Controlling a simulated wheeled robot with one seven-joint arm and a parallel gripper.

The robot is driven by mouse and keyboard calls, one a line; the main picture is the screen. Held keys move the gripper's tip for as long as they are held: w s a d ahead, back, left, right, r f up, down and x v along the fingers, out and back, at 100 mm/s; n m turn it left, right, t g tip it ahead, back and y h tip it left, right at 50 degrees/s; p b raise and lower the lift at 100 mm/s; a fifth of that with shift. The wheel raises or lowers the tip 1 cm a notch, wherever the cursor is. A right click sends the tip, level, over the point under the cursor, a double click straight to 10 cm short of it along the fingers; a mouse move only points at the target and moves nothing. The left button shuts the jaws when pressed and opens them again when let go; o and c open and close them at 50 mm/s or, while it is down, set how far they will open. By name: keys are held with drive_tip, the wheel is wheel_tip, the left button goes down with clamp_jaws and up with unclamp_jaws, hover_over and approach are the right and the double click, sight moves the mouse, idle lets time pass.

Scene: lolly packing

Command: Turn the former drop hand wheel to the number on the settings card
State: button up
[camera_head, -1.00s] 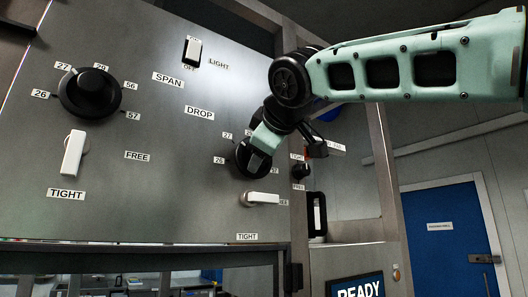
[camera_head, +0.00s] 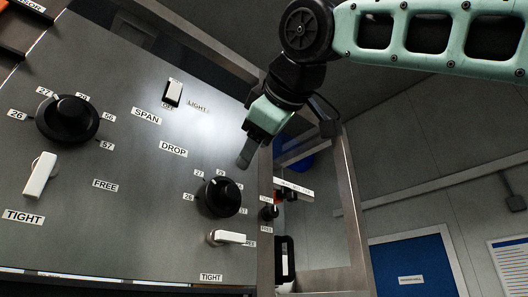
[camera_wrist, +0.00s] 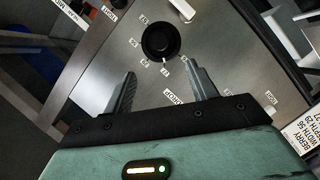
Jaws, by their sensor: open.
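The drop hand wheel (camera_head: 222,197) is a black round knob on the grey panel, below the DROP label (camera_head: 173,149). Number labels, including 26 and 27, ring it; its pointer setting is too small to read surely. In the wrist view the wheel (camera_wrist: 161,41) lies beyond my fingertips. My gripper (camera_head: 246,157) is open and empty, above the wheel and apart from it. Both fingers show spread in the wrist view (camera_wrist: 163,80). A white card (camera_wrist: 303,132) at that view's right edge reads BERRY and WIDTH 56; its lower line is partly cut off.
A white lock lever (camera_head: 229,238) sits just below the drop wheel, with FREE and TIGHT labels. The larger span wheel (camera_head: 68,119) and its lever (camera_head: 40,175) are at the left. A light switch (camera_head: 173,93) is above. A frame post (camera_head: 265,220) stands right of the drop wheel.

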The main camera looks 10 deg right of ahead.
drive_tip(key=shift+v, duration=1.55)
